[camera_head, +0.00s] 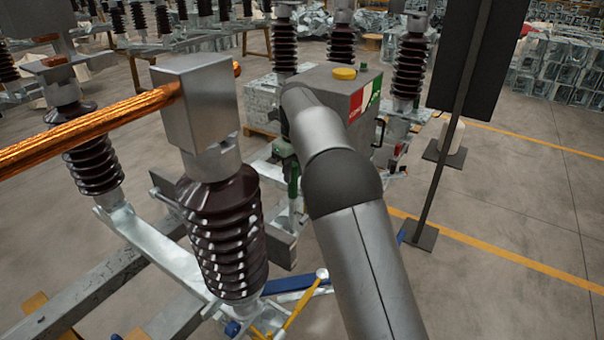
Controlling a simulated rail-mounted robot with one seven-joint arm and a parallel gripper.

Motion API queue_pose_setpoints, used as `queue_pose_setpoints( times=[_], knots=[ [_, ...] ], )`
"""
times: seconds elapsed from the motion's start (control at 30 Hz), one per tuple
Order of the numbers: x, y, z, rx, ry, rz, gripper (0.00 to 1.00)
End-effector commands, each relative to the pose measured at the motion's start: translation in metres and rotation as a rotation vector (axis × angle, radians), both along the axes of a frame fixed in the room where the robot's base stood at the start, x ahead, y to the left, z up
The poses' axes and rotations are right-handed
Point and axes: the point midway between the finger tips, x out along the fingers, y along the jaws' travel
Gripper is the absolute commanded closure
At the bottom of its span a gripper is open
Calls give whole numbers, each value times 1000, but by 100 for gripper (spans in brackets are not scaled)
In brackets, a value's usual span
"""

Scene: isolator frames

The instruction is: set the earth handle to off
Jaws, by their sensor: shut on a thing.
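The grey drive box (328,88) stands behind my arm, with a yellow cap on top and a red and green label on its right side. My arm reaches up from the bottom and bends down at the box's left front. My gripper (284,150) shows only in part there, small and dark, beside the arm. It is shut on the green earth handle (293,180), which hangs down below it. The fingertips and the handle's pivot are not clearly seen.
A large brown ribbed insulator (226,232) with a metal block and a copper bar (85,130) stands close to my arm's left. A dark panel on a post (452,130) stands to the right. Open floor (500,210) with a yellow line lies at the right.

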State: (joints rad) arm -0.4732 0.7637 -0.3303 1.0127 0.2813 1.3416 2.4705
Motion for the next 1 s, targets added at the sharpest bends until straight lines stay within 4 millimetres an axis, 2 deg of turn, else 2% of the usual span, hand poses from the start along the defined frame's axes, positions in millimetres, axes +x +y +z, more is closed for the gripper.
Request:
queue_pose_setpoints(
  times=[0.2, 0.63, 0.67, 0.7, 0.73, 1.0],
  knots=[
    [0, 13, -1, -37, 20, -1, 100],
    [0, 15, -1, -42, 22, -2, 100],
    [0, 15, -1, -42, 22, -2, 69],
    [0, 15, -1, -41, 23, -2, 58],
    [-1, 15, -1, -42, 24, -1, 53],
    [-1, 14, 0, -42, 25, -2, 53]
  ],
)
